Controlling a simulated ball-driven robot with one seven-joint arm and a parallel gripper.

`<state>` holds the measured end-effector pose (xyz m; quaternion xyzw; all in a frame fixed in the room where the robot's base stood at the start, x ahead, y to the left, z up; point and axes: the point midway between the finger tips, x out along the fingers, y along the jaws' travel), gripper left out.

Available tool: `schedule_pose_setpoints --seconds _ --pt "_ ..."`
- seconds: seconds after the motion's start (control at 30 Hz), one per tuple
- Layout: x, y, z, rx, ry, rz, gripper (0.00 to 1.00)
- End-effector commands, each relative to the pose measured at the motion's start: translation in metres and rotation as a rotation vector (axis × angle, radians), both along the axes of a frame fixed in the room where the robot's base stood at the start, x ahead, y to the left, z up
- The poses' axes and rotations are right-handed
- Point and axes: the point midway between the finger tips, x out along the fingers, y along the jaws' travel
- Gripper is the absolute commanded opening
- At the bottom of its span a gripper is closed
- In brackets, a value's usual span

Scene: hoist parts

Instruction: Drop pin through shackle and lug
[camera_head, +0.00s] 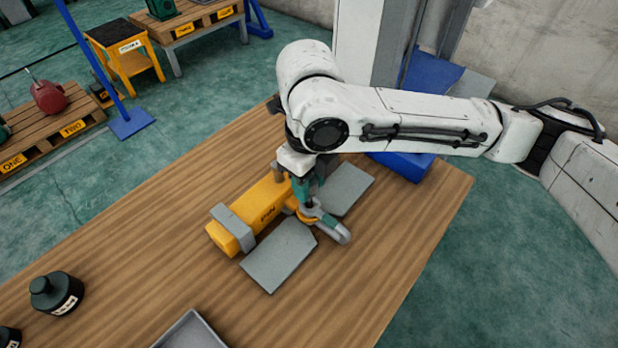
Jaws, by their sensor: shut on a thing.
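A yellow beam (262,212) lies on the wooden table, with a grey block strapped across its left end. Its yellow lug (300,212) is at the right end. The grey shackle (333,228) lies at the lug, its rounded end pointing to the lower right. My gripper (308,198) points down right over the lug and shackle and is shut on the pin. The pin is almost wholly hidden by the fingers, so I cannot tell whether its tip is inside the holes.
Grey plates lie on both sides of the shackle, one in front (279,258) and one behind (349,188). A dark labelled weight (56,293) and a grey tray (190,331) stand at the near left. The table's right part is clear.

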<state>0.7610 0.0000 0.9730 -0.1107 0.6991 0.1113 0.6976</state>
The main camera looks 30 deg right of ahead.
Motion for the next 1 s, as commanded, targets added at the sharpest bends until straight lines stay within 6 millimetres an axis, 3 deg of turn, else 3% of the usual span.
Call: schedule_pose_setpoints --seconds 1.0 --pt "0.000 0.000 -0.029 -0.001 -0.001 0.000 0.00"
